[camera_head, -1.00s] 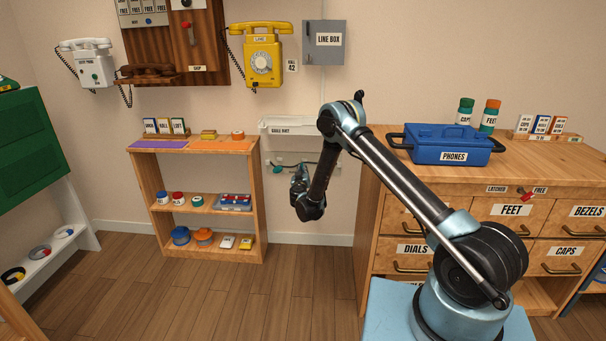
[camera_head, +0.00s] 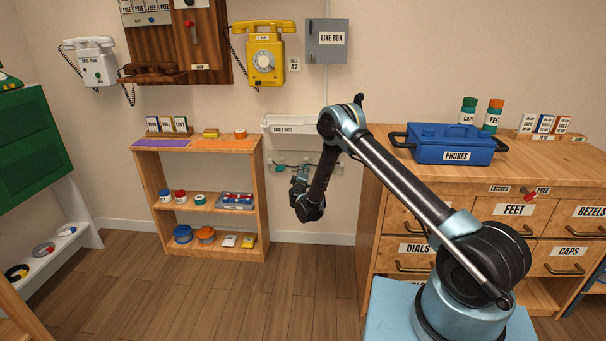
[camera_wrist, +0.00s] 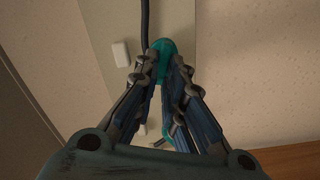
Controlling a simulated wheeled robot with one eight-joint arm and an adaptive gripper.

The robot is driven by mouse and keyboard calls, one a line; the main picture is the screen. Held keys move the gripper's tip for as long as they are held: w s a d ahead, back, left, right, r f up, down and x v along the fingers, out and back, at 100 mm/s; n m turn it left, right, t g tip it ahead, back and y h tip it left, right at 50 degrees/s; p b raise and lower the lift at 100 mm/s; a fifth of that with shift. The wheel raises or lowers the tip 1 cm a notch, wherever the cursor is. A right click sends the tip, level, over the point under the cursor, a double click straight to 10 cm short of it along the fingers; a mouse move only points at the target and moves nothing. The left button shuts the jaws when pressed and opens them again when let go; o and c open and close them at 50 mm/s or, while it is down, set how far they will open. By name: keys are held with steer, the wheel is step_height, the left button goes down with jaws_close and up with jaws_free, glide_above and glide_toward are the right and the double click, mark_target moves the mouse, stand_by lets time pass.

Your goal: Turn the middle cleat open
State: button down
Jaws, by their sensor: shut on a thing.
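A pale strip with teal cleats is on the wall below the white cable duct (camera_head: 292,124). A left cleat (camera_head: 279,168) shows in the head view; the middle one there is hidden behind my gripper (camera_head: 302,172). In the wrist view my gripper (camera_wrist: 163,58) is shut on a rounded teal cleat (camera_wrist: 161,46), its fingertips on both sides of it. By its place this looks like the middle cleat. How far it is turned is hard to tell. Another teal piece (camera_wrist: 181,138) shows partly, behind the fingers.
A dark cable (camera_wrist: 145,22) runs up from the held cleat. A small white block (camera_wrist: 121,53) is beside it. A wooden shelf (camera_head: 200,210) stands to the left and a drawer cabinet (camera_head: 400,215) to the right. The floor between them is clear.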

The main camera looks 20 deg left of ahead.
steer(key=n, duration=0.3)
steer(key=f+n, duration=0.1)
steer(key=n, duration=0.4)
steer(key=shift+s+a+f+n, duration=0.15)
steer(key=shift+f+n, duration=0.1)
steer(key=shift+n, duration=0.35)
steer(key=c, duration=1.7)
jaws_free()
steer(key=v, duration=0.7)
steer(key=shift+s+f, duration=0.1)
steer(key=shift+s, duration=0.05)
